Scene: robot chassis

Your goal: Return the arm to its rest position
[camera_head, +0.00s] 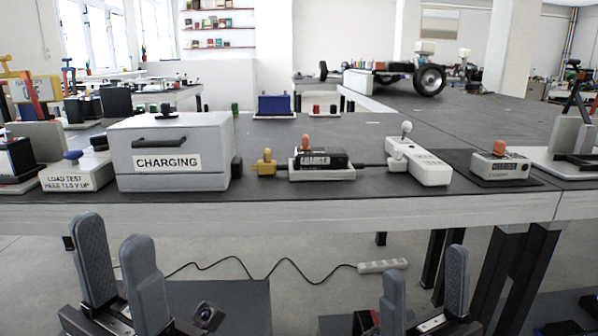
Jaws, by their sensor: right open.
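My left gripper (115,232) is at the lower left in the head view, in front of and below the table edge. Its two grey fingers point up and stand apart, with nothing seen between them. My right gripper (424,262) is at the lower right, also below the table edge. Its fingers point up, open and empty. Both grippers are clear of the things on the table. The lower parts of both arms are cut off by the bottom of the picture.
The table (300,190) holds a grey CHARGING box (185,145), a load-test block (78,172), a black charger pack (322,160), a white power strip (420,165) and a grey charger (500,166). A cable (230,262) and strip (383,265) lie below.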

